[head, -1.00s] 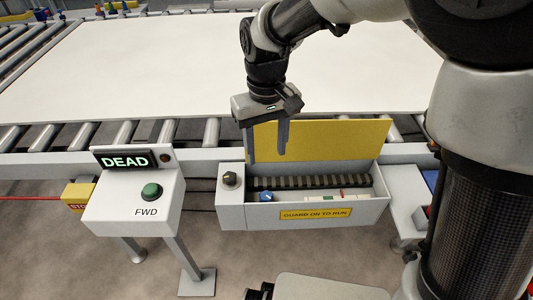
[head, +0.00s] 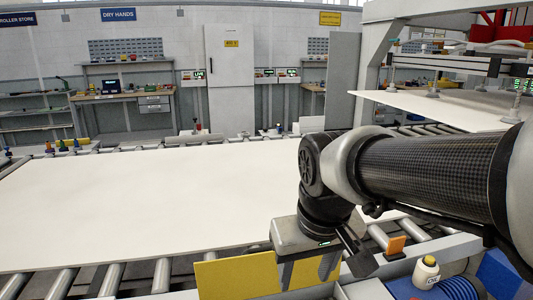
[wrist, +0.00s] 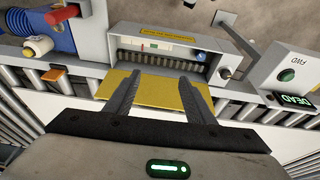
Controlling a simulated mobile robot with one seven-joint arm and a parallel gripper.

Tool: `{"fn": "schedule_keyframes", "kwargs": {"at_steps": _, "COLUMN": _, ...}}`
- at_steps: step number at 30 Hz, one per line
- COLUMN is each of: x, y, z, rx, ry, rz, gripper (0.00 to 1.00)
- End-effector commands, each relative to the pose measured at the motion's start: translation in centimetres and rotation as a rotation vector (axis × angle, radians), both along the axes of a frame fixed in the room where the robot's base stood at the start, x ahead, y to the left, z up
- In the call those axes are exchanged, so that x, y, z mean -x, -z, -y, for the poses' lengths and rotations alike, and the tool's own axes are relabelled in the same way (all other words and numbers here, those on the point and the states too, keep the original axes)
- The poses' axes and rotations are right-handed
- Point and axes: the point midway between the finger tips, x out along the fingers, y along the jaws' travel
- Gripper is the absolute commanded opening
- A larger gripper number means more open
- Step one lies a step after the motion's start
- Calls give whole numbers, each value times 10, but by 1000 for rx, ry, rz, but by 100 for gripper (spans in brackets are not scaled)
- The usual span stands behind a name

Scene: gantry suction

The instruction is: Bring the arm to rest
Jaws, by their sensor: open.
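My gripper (head: 308,275) points down above the yellow guard board (head: 238,277) at the front edge of the roller conveyor. In the wrist view my gripper (wrist: 158,88) is open, its two dark fingers apart with nothing between them. The yellow guard (wrist: 152,90) shows behind and between the fingers, with the open grey box (wrist: 165,43) beyond it. I cannot tell from these views how far the fingertips are from the guard. My arm reaches in from the right in the head view.
A large white sheet (head: 140,205) covers the conveyor rollers (head: 60,285). An oil bottle (head: 426,272) and a blue coil (head: 458,288) stand at the lower right. A gantry with suction cups (head: 432,90) hangs over another sheet. The control box with the DEAD display (wrist: 293,100) is at right in the wrist view.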

Motion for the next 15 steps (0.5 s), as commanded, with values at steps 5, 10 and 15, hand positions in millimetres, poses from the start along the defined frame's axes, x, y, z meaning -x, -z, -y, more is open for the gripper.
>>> {"fn": "schedule_keyframes", "kwargs": {"at_steps": 5, "x": 32, "y": -13, "z": 40, "rx": -26, "ry": 115, "rz": 95, "gripper": 49}}
{"fn": "schedule_keyframes", "kwargs": {"at_steps": 10, "x": 56, "y": -16, "z": 64, "rx": -43, "ry": 195, "rz": 163, "gripper": 49}}
{"fn": "schedule_keyframes", "kwargs": {"at_steps": 15, "x": 70, "y": -38, "z": 75, "rx": -53, "ry": 241, "rz": 201, "gripper": 49}}
